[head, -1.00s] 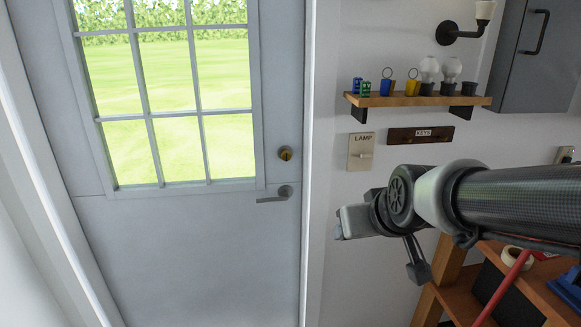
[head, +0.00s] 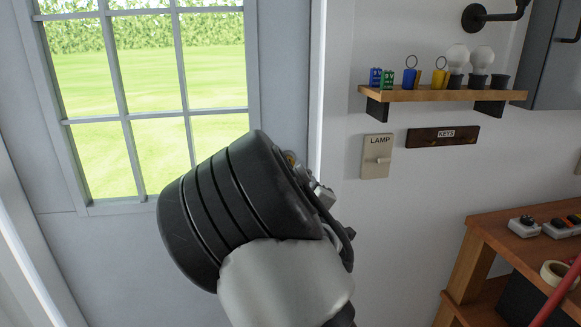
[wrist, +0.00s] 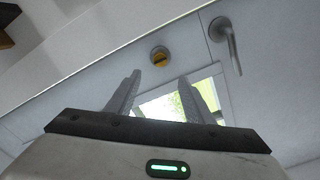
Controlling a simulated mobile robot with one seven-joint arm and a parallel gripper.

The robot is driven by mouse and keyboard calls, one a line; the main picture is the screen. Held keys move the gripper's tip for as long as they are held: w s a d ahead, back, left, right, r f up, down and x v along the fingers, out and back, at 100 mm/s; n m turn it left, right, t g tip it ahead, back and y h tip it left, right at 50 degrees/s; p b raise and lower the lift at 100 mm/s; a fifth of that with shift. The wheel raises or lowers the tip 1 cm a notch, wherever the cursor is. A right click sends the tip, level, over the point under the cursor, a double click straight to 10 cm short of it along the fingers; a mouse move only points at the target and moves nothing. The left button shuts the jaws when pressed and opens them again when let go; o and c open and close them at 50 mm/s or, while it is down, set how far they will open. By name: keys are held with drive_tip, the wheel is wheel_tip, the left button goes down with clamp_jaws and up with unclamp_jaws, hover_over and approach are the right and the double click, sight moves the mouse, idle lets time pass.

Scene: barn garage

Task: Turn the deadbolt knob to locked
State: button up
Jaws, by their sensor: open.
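Whether the bolt is thrown cannot be seen. The grey door (head: 100,250) appears closed.
The lever handle (wrist: 226,42) is close to the deadbolt in the wrist view; my arm hides it in the head view. The door frame (head: 332,100) stands right of the lock. A shelf (head: 430,95), a lamp switch (head: 376,157) and a wooden workbench (head: 490,240) are further right.

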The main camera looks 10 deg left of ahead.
sight(289, 162)
drive_tip(key=x, duration=1.4)
drive_tip(key=shift+p, duration=0.35)
drive_tip(key=shift+f, duration=0.1)
drive_tip(key=shift+d, duration=0.1)
drive_tip(key=c, duration=1)
